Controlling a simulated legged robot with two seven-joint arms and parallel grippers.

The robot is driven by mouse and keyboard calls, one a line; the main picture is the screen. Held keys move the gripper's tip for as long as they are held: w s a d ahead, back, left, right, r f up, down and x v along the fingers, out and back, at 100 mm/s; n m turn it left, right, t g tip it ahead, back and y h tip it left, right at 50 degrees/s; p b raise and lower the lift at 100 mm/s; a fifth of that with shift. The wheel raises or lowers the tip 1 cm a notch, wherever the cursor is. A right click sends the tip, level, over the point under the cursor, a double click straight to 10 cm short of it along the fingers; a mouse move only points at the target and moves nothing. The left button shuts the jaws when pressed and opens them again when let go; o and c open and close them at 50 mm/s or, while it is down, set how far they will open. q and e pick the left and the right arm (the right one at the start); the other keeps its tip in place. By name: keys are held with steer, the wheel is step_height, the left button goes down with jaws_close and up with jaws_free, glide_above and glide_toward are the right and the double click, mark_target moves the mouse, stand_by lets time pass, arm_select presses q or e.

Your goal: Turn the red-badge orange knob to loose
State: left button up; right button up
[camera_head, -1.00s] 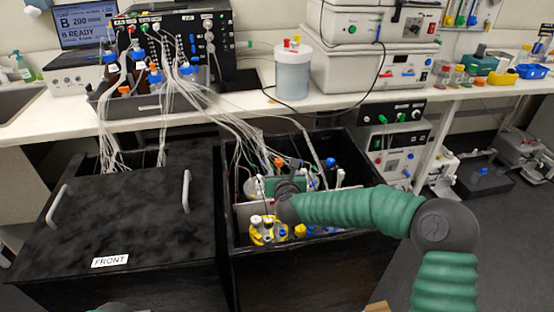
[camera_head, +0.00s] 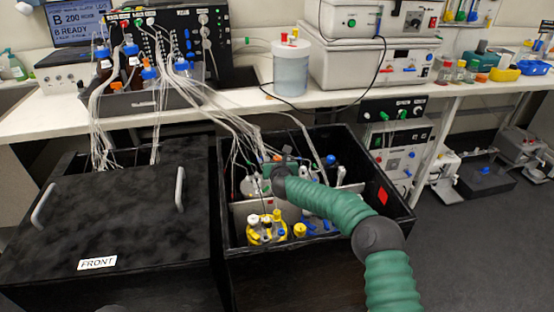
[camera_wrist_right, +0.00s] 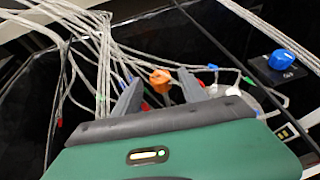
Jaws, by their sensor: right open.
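The orange knob (camera_wrist_right: 160,78) shows in the right wrist view between and just beyond my two dark fingertips; I cannot tell whether they touch it. A small red patch shows just below it, partly hidden, and I cannot tell if it is the badge. In the head view a small orange spot, likely the same knob (camera_head: 277,158), shows at the far side of the open black box. My right gripper (camera_wrist_right: 160,92) is open, with its fingers apart and nothing held. In the head view my green arm partly hides it. My left gripper is out of view.
The open black box (camera_head: 408,212) holds tubes, a yellow-based cluster (camera_head: 266,230) and a blue knob (camera_head: 330,160), perhaps the blue knob (camera_wrist_right: 283,58) in the wrist view. Pale tubing bundles run close to my fingers. A lidded box (camera_head: 120,215) marked FRONT stands left.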

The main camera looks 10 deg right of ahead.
mark_target(277, 159)
steer(key=shift+x, duration=1.5)
jaws_close()
